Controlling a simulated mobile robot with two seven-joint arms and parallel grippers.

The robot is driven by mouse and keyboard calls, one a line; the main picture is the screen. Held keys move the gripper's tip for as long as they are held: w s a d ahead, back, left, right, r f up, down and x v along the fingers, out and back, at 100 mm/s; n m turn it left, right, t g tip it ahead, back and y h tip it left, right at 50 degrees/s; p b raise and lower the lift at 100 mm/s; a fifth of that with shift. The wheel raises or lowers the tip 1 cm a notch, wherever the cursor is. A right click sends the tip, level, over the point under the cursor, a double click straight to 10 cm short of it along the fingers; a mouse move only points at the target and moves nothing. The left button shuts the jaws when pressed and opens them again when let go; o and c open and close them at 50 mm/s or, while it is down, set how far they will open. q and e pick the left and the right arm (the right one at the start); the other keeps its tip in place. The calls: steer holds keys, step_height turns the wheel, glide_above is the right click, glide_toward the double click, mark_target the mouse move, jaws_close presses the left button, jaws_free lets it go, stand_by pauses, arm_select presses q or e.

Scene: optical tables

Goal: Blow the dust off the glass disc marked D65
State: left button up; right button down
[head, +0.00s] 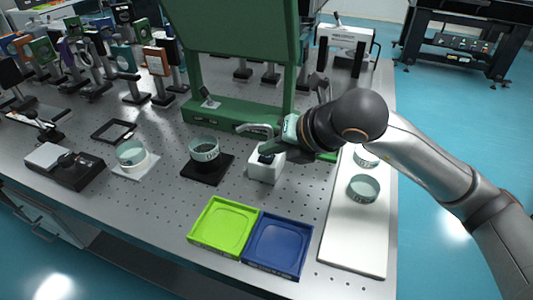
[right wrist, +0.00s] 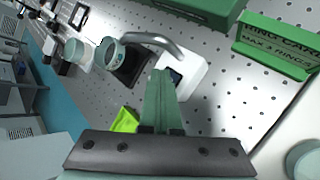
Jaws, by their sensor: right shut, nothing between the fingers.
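A glass disc in a pale green ring (head: 204,148) sits on a black square pad (head: 207,168); its lettering looks like D65 but is small. It also shows in the right wrist view (right wrist: 106,53). Right of it stands a white block (head: 264,173) with a dark top piece (right wrist: 175,77). A curved metal nozzle (head: 254,128) reaches left from beside the block towards the disc. My right gripper (right wrist: 160,74) is shut and empty, its fingertips over the white block by the dark piece. I cannot tell whether they touch. My left gripper is out of view.
Another ringed disc (head: 131,153) is on a white pad at left; more (head: 363,188) are on the white board (head: 352,240). Green (head: 193,238) and blue (head: 275,268) trays lie in front. A green frame (head: 225,110) stands behind. Optical mounts crowd the back left.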

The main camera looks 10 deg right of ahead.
mark_target(270, 160)
steer(key=shift+r+p, duration=0.4)
steer(key=shift+r, duration=0.4)
steer(key=shift+r+p, duration=1.5)
steer(key=shift+r, duration=1)
